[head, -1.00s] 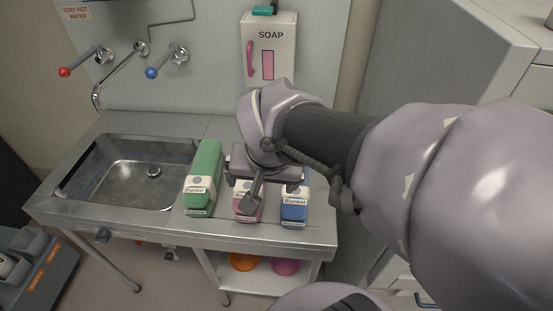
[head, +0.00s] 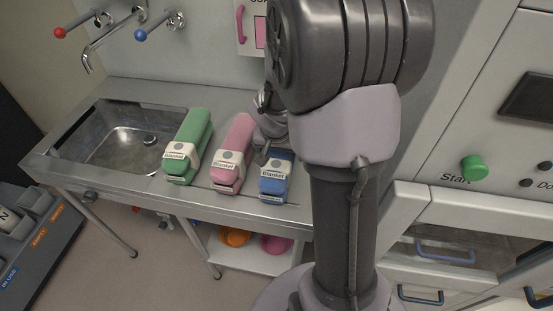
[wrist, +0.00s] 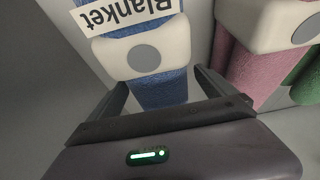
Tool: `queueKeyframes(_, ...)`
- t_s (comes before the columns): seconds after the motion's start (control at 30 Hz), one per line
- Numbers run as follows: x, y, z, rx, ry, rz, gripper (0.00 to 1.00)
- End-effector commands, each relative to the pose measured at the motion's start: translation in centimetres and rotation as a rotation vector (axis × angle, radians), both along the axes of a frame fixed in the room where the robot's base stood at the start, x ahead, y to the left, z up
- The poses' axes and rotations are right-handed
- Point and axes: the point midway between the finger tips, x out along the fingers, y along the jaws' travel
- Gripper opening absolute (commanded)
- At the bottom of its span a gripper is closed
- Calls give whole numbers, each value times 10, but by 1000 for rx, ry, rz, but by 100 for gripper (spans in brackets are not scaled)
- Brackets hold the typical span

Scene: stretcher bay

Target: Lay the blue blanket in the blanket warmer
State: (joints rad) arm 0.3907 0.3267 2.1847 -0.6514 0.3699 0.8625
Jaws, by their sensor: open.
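The blue blanket (head: 274,184) is a rolled bundle with a white "Blanket" band, lying rightmost of three on the steel counter. In the wrist view the blue blanket (wrist: 160,88) shows between the two fingers of my open gripper (wrist: 163,88), one finger on each side. I cannot tell how deep the fingers reach, and nothing is gripped. In the head view my gripper (head: 262,152) is at the blanket's far end, mostly hidden behind my arm. A pale cabinet (head: 450,140) with a green Start button (head: 474,167) stands right; its name is not readable.
The pink blanket (head: 236,142) lies close left of the blue one, then the green blanket (head: 196,132). A sink (head: 112,140) is at the left. Orange and pink bowls sit on the shelf below (head: 255,258). Handled drawers (head: 420,293) are low at the right.

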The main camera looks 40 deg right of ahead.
Motion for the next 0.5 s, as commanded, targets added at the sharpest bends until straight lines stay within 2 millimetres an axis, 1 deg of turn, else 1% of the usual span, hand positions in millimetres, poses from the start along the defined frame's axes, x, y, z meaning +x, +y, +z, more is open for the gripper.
queueKeyframes(0.03,2,-2,-10,0,2,1,95)
queueKeyframes(0.1,3,-4,-14,-1,1,0,95)
queueKeyframes(0.3,4,-5,-13,0,-1,-1,95)
queueKeyframes(0.37,4,-5,-13,0,-1,-1,85)
queueKeyframes(0.4,4,-5,-13,0,-1,-1,77)
queueKeyframes(0.47,4,-5,-13,-1,-1,0,65)
queueKeyframes(0.5,4,-5,-13,-1,-1,0,57)
